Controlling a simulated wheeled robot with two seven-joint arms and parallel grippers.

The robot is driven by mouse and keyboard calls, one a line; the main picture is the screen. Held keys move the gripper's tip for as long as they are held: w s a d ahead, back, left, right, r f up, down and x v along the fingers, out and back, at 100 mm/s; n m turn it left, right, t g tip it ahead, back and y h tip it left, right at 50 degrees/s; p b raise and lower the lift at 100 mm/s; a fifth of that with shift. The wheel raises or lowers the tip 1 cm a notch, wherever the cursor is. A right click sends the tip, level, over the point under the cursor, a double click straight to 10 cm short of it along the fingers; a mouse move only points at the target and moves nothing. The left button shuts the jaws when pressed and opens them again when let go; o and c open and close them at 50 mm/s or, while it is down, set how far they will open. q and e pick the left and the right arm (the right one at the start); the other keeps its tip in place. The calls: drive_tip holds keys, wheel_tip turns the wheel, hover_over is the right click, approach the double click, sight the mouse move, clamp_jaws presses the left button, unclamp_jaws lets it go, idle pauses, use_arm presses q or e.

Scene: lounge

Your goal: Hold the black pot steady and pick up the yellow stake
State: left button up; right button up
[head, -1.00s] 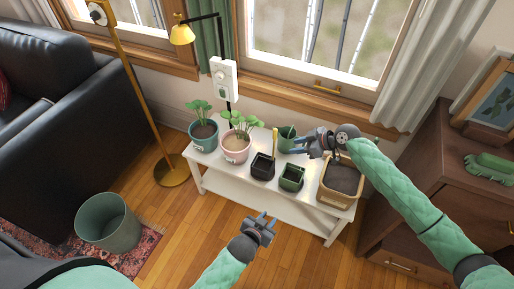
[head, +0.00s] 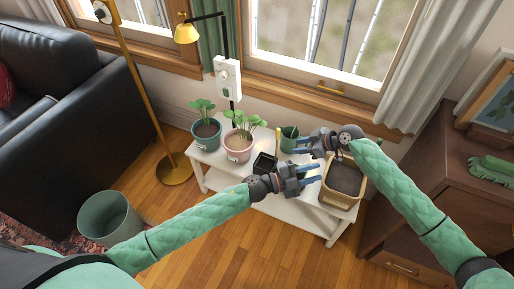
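The black pot (head: 264,163) stands on the white bench and is partly covered by my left gripper. The thin yellow stake (head: 278,141) stands upright at the pot's back right corner; its lower end is hard to make out. My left gripper (head: 316,174) is open and empty, to the right of the black pot, with its fingers pointing right. It hides the square green pot. My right gripper (head: 298,146) looks open and empty, to the right of the stake, with its fingers pointing left. The two grippers are close together.
On the white bench (head: 222,178) stand a teal pot (head: 206,137) and a pink pot (head: 238,152) with plants at left. A green container (head: 289,132) is behind the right gripper, a tan soil basket (head: 342,190) at right. A brass lamp stand (head: 150,95) rises at left.

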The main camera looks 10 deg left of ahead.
use_arm(q)
drive_tip(key=m+g, duration=0.4)
drive_tip(key=m+g+y, duration=0.4)
drive_tip(key=m+y, duration=0.7)
drive_tip(key=y, duration=0.6)
hover_over(257, 159)
wheel_tip(257, 159, down, 10)
drive_tip(key=shift+w+f, duration=0.1)
drive_tip(key=shift+f, duration=0.1)
drive_tip(key=shift+w+a+f, duration=0.1)
drive_tip(key=shift+w, duration=0.05)
drive_tip(key=shift+f, duration=3.85)
clamp_jaws()
use_arm(e)
drive_tip(key=shift+o, duration=0.4)
